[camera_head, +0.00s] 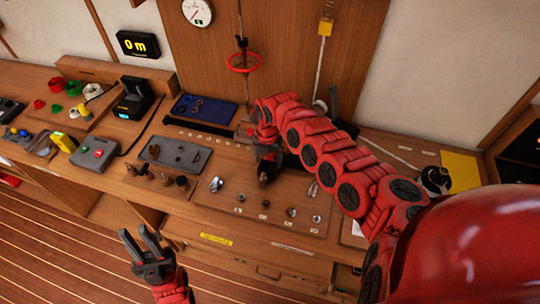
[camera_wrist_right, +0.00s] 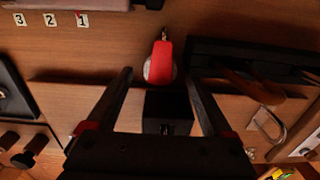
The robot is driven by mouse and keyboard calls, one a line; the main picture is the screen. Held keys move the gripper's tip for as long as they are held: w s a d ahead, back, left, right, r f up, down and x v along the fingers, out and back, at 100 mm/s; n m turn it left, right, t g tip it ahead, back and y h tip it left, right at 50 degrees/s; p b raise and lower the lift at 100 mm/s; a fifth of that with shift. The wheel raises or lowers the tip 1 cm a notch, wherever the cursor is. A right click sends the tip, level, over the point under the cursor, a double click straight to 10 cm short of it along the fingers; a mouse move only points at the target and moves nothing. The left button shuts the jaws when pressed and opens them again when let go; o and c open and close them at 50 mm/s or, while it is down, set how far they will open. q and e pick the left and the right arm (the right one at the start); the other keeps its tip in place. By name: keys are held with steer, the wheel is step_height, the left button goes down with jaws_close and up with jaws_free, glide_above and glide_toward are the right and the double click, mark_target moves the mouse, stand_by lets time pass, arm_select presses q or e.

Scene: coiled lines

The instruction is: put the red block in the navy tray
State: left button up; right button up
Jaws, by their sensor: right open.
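The red block (camera_wrist_right: 163,58), a small rounded red body with a grey metal part and fitting, lies on the wooden surface in the right wrist view. It sits between and just beyond the tips of my open right gripper (camera_wrist_right: 158,75), with a gap on both sides. My left gripper (camera_head: 140,242) is open and empty in front of the bench.
A grey tray (camera_head: 175,153) and several dark knobs stand left of my right gripper. Small metal fittings (camera_head: 240,198) lie on a board in front of it. A red ring (camera_head: 244,62) hangs on the back wall. A dark long tray (camera_wrist_right: 245,58) lies right of the block.

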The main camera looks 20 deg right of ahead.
steer(key=shift+f, duration=0.35)
jaws_close()
steer(key=shift+r, duration=0.1)
